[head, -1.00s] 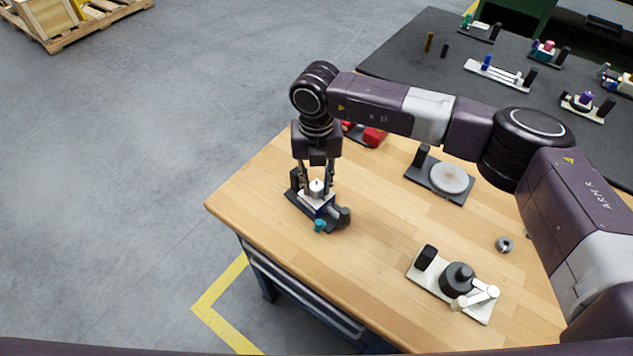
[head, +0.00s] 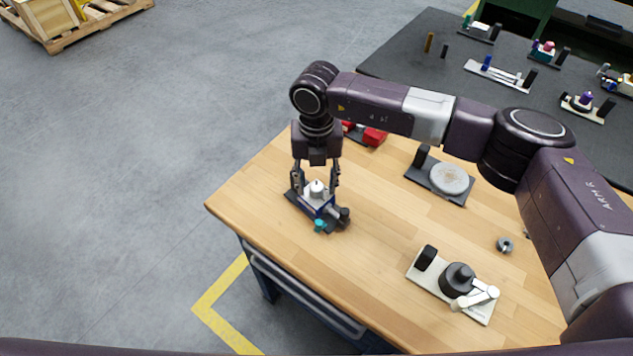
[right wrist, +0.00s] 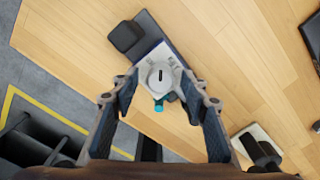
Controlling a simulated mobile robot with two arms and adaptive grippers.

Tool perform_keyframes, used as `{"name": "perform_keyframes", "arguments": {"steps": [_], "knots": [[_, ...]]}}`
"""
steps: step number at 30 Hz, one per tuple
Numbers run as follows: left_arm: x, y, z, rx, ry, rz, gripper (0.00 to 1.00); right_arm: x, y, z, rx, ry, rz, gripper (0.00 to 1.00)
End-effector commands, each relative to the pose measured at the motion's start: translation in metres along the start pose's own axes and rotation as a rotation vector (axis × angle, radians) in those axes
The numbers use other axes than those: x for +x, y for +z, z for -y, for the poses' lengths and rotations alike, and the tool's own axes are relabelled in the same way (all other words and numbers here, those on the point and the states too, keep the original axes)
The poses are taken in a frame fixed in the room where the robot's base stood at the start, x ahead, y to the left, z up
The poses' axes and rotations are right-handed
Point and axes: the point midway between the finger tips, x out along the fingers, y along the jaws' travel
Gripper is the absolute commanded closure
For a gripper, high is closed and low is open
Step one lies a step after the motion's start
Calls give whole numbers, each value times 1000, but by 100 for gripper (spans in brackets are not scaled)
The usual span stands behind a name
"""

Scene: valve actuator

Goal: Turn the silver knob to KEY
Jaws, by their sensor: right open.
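The silver knob (head: 316,188) sits on a valve actuator with a dark base plate (head: 297,203) near the table's left corner. In the right wrist view the knob (right wrist: 160,75) is a round silver disc with a dark slot on a light square plate. A teal part (head: 319,225) sticks out at the front of the actuator. My right gripper (head: 316,191) points down over the actuator, its open fingers on either side of the knob. In the right wrist view both fingers (right wrist: 165,100) are apart and clear of the knob. No KEY label is readable. My left gripper is not in view.
On the wooden table (head: 265,185) stand a white-based device with a black knob (head: 458,279), a grey disc device (head: 449,178), red parts (head: 374,137) and a small metal ring (head: 504,245). A dark table (head: 400,55) with more devices is behind.

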Motion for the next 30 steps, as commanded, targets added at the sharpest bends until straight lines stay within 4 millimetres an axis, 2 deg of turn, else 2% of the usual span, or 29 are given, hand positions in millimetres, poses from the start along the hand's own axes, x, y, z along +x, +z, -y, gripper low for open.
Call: {"name": "perform_keyframes", "arguments": {"steps": [4,8,15,21,24,30], "knots": [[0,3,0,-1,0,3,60,-3,0,0,0,0,0,59],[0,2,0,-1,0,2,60,-18,1,0,0,1,2,59],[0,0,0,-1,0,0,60,-69,1,0,-1,0,3,59],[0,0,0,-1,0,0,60,-104,0,0,0,0,3,59],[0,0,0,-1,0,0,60,-114,0,0,0,1,1,59],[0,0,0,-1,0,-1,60,-120,0,0,0,0,0,59]]}}
